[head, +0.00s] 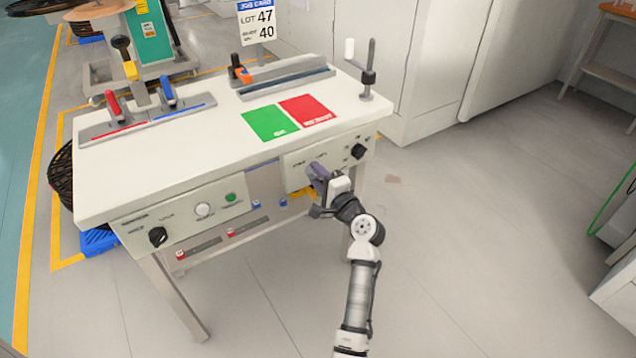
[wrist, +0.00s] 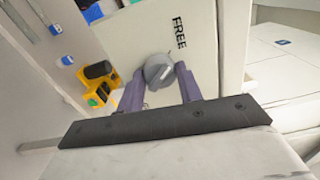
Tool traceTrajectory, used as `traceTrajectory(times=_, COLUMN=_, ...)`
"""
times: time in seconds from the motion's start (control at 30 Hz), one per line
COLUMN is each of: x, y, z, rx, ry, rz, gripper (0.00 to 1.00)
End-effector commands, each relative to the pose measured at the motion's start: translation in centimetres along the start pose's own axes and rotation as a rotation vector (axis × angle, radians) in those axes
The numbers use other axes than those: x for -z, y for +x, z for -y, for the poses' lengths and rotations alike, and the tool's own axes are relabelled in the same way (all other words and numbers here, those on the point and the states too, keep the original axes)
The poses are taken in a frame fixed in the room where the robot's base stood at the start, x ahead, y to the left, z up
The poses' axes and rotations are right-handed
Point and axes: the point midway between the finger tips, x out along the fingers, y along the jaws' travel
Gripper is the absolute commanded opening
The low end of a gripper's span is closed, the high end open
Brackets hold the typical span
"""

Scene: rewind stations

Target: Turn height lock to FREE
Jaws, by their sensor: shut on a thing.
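The height lock knob (wrist: 158,70) is a round grey knob with a pale pointer mark, set on a white panel in the wrist view. The word FREE (wrist: 179,33) is printed on that panel, above and to the right of the knob. The way the pointer faces is hard to tell. My gripper (head: 318,175) is at the front right panel (head: 298,182) of the white table (head: 200,165). Its two purple fingers (wrist: 160,76) are shut on the knob, one on each side. In the head view my gripper hides the knob.
A black knob (head: 358,151) sits right of my gripper, and a crank (head: 368,75) stands on the table corner above. A yellow and black device (wrist: 98,85) shows beneath. Floor to the right is clear.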

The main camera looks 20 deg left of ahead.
Motion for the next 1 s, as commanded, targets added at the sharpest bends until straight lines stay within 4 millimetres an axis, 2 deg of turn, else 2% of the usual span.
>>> traceTrajectory(times=0.3, x=-0.03, y=-0.01, z=-0.15, rx=-0.002, ry=-0.088, rz=0.002, gripper=0.13)
traceTrajectory(times=0.77, x=-0.04, y=-0.01, z=-0.09, rx=-0.002, ry=-0.1, rz=0.001, gripper=0.13)
traceTrajectory(times=0.8, x=-0.04, y=-0.01, z=-0.08, rx=-0.002, ry=-0.1, rz=0.001, gripper=0.39)
traceTrajectory(times=0.93, x=-0.03, y=-0.01, z=-0.06, rx=-0.002, ry=-0.099, rz=0.001, gripper=0.56)
traceTrajectory(times=1.0, x=-0.02, y=-0.01, z=-0.05, rx=-0.001, ry=-0.099, rz=0.001, gripper=0.57)
